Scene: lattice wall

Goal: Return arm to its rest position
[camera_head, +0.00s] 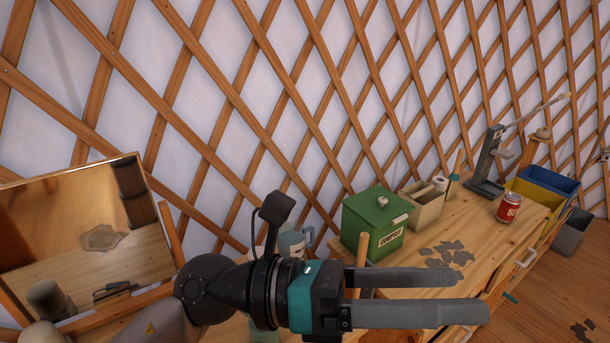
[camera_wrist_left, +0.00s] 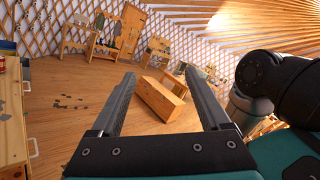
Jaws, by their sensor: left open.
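My left gripper (camera_head: 471,294) reaches in from the lower left in the head view, its two grey fingers apart and pointing right. It is open, with nothing between the fingers. It is in front of the wooden workbench (camera_head: 500,236), and its fingers overlap the bench's near side in the picture. In the left wrist view the left gripper (camera_wrist_left: 160,74) also shows spread fingers, with the room's floor beyond them. A dark arm link with teal parts fills the right side of that view. My right gripper is not in view.
A green compost box (camera_head: 372,226), a beige divided bin (camera_head: 418,207), a red can (camera_head: 509,207) and a dark stand (camera_head: 487,165) are on the bench. A blue-grey mug (camera_head: 291,243) is partly hidden behind my wrist. A mirror (camera_head: 85,225) leans at left. Open floor (camera_wrist_left: 75,85) lies beyond.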

